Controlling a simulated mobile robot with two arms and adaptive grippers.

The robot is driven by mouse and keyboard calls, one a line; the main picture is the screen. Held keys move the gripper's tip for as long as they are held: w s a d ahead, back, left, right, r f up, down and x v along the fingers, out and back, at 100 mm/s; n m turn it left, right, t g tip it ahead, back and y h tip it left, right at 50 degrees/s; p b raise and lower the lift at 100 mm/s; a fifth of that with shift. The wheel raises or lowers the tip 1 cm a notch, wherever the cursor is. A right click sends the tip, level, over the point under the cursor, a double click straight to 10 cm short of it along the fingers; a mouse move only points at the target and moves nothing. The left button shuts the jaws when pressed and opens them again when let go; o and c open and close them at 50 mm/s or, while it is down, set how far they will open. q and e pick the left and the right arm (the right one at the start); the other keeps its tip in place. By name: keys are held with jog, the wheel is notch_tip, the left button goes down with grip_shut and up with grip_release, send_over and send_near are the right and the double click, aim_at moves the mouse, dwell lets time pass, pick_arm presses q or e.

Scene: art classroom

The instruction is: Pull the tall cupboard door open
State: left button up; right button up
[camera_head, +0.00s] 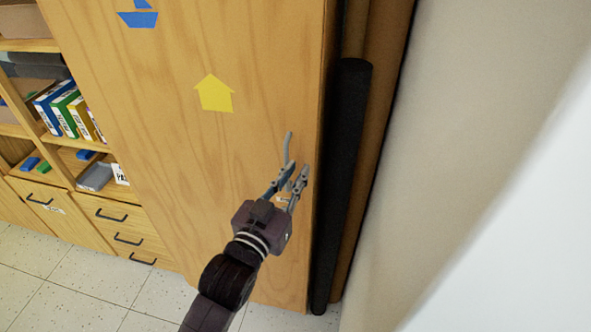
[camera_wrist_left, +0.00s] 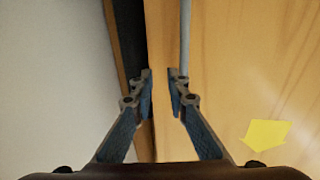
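The tall cupboard door (camera_head: 160,120) is light wood and appears closed. It carries a grey, slim upright handle (camera_head: 288,148) near its right edge. The handle also shows in the left wrist view (camera_wrist_left: 186,35), beyond the right-hand finger and roughly in line with it. My left gripper (camera_head: 288,178) is at the handle's lower end, its fingers apart with nothing seen between them. It also shows in the left wrist view (camera_wrist_left: 162,78), over the door's edge strip. The fingers hide the handle's lower part, and I cannot tell whether they touch it. My right gripper is not in view.
A dark roll (camera_head: 342,180) stands right beside the cupboard, close to the pale wall (camera_head: 460,120). Left are shelves with books (camera_head: 65,112) and drawers with dark handles (camera_head: 128,238). Tiled floor (camera_head: 75,295) is clear at lower left. A yellow sticker (camera_head: 214,94) is on the door.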

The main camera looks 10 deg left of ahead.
pick_arm(q)
jog(key=shift+w, duration=0.1)
jog(key=shift+c, duration=0.7)
grip_shut()
jog(key=shift+o, duration=0.7)
grip_release()
jog(key=s, duration=1.4)
jog(key=shift+s+d, duration=0.3)
jog(key=shift+s, duration=0.05)
